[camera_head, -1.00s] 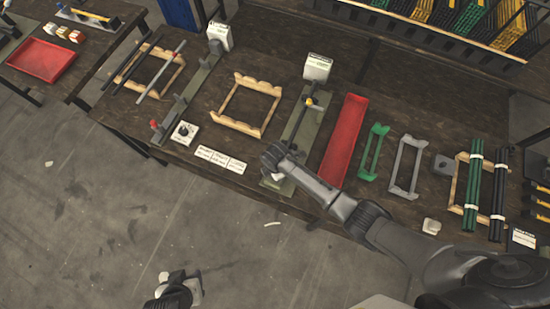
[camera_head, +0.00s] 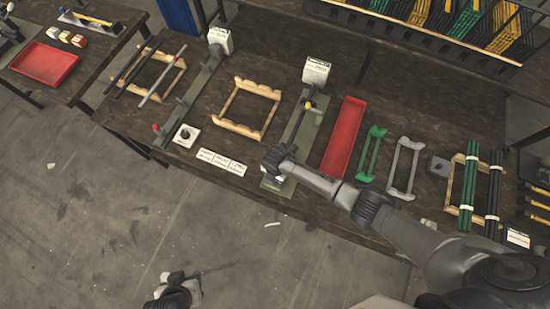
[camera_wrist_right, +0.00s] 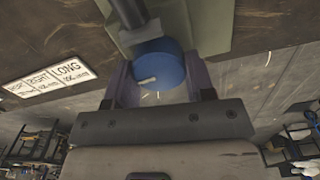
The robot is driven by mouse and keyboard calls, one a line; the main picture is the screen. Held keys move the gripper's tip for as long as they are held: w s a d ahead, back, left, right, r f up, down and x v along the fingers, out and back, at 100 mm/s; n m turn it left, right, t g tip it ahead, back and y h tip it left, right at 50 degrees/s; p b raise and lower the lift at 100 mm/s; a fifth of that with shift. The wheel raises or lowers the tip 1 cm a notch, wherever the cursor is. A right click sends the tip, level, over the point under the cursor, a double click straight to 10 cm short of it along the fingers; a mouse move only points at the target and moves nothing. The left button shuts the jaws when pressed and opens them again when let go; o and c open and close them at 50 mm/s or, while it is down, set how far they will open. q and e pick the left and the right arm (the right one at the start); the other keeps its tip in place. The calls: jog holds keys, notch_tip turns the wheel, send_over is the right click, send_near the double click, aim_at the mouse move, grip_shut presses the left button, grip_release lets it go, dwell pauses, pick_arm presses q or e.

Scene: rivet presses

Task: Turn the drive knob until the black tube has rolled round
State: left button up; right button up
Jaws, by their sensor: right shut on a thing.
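The blue drive knob (camera_wrist_right: 158,62) sits between the fingers of my right gripper (camera_wrist_right: 161,88) in the right wrist view. A short pale mark shows on the knob's face. My right gripper is shut on the knob. In the head view this gripper (camera_head: 272,172) is at the near end of a green press bed (camera_head: 312,122); my wrist hides the knob there. A dark tube (camera_head: 297,127) lies along this bed, and a dark cylindrical part (camera_wrist_right: 135,22) shows beside the knob. My left gripper (camera_head: 178,291) hangs over the floor, away from the bench; its fingers are unclear.
A red tray (camera_head: 344,137) and green rack (camera_head: 372,154) stand right of the press. A wooden frame (camera_head: 262,131) and white label cards (camera_head: 221,162) lie left. Floor in front is mostly clear.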

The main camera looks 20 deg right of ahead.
jog(key=n, duration=0.3)
jog(key=shift+d+n, duration=0.1)
jog(key=shift+n, duration=0.3)
jog(key=shift+s+n, duration=0.15)
jog(key=shift+n, duration=2.15)
jog(key=shift+d, duration=0.1)
jog(key=o, duration=0.9)
jog(key=shift+r, duration=0.35)
notch_tip(320, 180, up, 13)
jog(key=shift+r, duration=0.1)
